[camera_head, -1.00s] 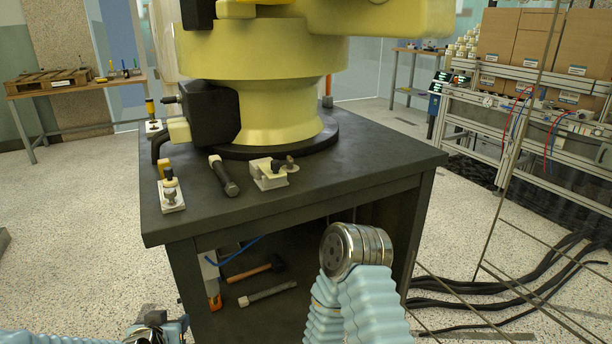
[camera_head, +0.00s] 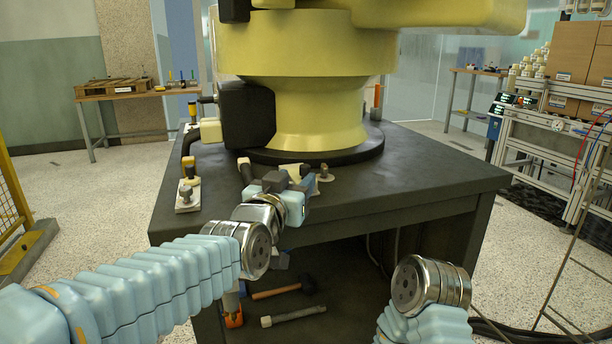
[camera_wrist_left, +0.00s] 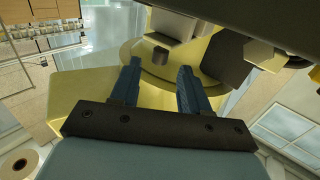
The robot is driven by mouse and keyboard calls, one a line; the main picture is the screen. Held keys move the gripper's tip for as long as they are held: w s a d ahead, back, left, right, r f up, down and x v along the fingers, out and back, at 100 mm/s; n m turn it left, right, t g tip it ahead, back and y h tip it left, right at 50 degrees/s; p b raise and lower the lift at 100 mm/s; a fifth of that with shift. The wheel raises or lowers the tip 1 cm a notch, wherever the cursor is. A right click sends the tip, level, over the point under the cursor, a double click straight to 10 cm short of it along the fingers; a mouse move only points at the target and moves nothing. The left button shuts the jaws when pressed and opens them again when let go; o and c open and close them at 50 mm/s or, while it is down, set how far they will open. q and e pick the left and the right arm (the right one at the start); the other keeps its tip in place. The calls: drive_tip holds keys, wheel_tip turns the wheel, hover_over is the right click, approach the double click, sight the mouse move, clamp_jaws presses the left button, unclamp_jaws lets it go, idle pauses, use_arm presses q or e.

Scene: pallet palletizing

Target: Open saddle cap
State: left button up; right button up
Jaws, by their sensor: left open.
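The cream saddle block, which I take to carry the saddle cap (camera_head: 293,168), sits near the front of the dark table, mostly hidden behind my left gripper (camera_head: 306,183). In the left wrist view, which looks upside down, a pale block (camera_wrist_left: 178,22) lies past the fingertips. My left gripper (camera_wrist_left: 158,72) also shows there, its two blue-grey fingers apart with nothing between them. I cannot tell whether the gripper touches the block. The cap's own position is hidden.
The yellow robot base (camera_head: 305,110) rises behind on the table (camera_head: 420,185). A small clamp plate (camera_head: 188,195) stands to the left, and a dark handled tool (camera_head: 245,170) lies beside my gripper. A hammer (camera_head: 275,292) and a bolt-like tool (camera_head: 293,316) lie on the lower shelf.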

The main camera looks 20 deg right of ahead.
sight(303, 172)
use_arm(q)
drive_tip(key=x, duration=0.6)
clamp_jaws()
